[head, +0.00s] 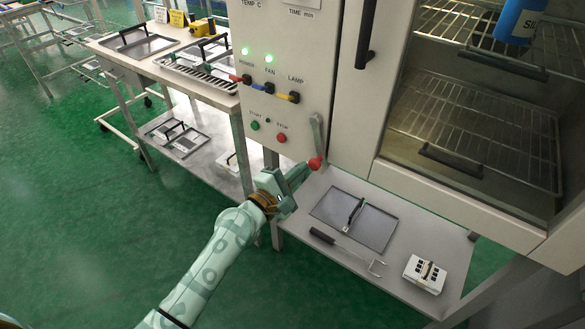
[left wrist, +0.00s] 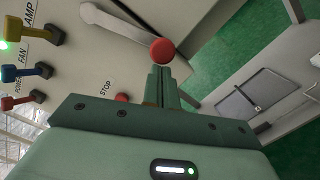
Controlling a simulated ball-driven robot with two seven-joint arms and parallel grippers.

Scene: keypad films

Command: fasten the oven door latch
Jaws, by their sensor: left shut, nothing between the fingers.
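The latch is a grey lever (head: 317,132) with a red knob (head: 315,163) at its lower end, at the right edge of the control panel beside the oven door. The lever hangs roughly straight down. The beige oven door (head: 350,110) has a long black handle (head: 366,35); it looks shut or nearly shut. My left gripper (head: 303,172) is shut and empty, its fingertips at the knob. In the left wrist view the knob (left wrist: 162,51) is just beyond the fingertips (left wrist: 161,72), with the lever (left wrist: 115,25) running off to the upper left. I cannot tell whether they touch. My right gripper is not in view.
The control panel (head: 285,75) with coloured switches and green and red buttons is left of the latch. Below, a shelf (head: 400,285) holds a tray (head: 375,229), a hooked tool (head: 323,236) and a small white block (head: 422,277). Wire racks and a blue bottle (head: 515,20) show at right.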

